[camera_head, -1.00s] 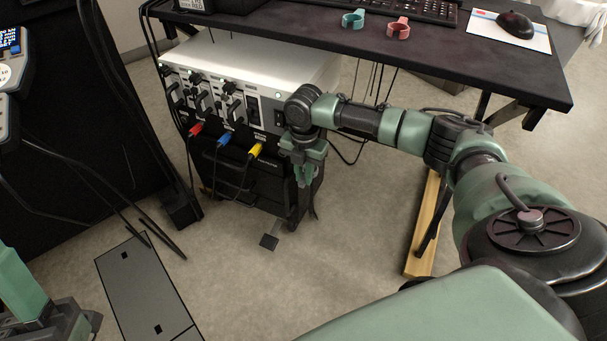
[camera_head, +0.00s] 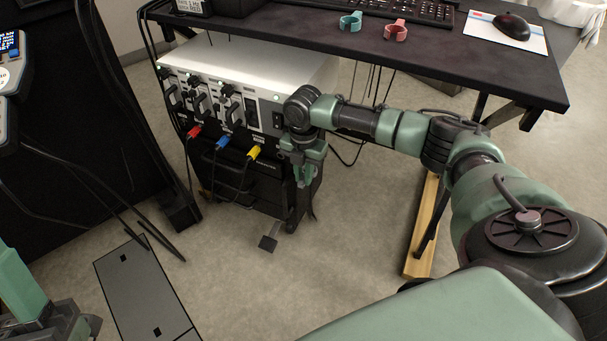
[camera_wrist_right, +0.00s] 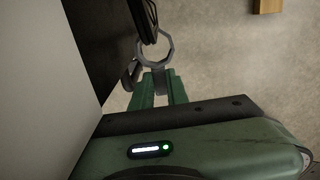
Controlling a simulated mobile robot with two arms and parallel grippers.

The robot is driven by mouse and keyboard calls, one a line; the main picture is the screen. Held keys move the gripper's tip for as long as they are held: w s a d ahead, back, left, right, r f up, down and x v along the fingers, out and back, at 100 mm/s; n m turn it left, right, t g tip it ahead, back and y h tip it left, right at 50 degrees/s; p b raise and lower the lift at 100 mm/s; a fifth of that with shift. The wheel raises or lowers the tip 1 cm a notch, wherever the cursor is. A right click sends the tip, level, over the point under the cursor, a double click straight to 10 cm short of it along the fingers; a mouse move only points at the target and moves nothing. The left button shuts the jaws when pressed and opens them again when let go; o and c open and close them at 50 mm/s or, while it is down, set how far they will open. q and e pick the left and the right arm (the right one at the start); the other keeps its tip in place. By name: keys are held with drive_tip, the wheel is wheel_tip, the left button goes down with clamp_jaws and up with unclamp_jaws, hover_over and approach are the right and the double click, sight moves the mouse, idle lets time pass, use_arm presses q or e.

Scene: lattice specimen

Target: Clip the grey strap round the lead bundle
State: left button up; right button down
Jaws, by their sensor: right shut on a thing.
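My right gripper (camera_head: 304,180) points down in front of the right end of the white-topped unit. In the right wrist view, its green fingers (camera_wrist_right: 157,92) are shut on the grey strap (camera_wrist_right: 157,63), a ring-like clip held at the fingertips. The black lead bundle (camera_wrist_right: 146,18) comes down from the top and meets the strap's ring. I cannot tell whether the ring passes fully round the bundle or lies beside it. In the head view, strap and bundle are too small and dark to separate. Part of my left arm shows at lower left, but no left fingertips are clear.
The unit (camera_head: 255,60) has red (camera_head: 193,131), blue (camera_head: 222,142) and yellow (camera_head: 254,152) plugs with hanging cables. The dark desk (camera_head: 455,65) overhangs behind my right arm, with a teal clip (camera_head: 350,22) and a red clip (camera_head: 396,31) on it. Floor in front is mostly clear.

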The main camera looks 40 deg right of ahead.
drive_tip(key=shift+w+d+r, duration=0.1)
drive_tip(key=shift+w+d, duration=0.05)
drive_tip(key=c, duration=0.8)
unclamp_jaws()
drive_tip(key=shift+d+r, duration=0.1)
drive_tip(key=shift+c, duration=0.2)
drive_tip(key=shift+w, duration=0.1)
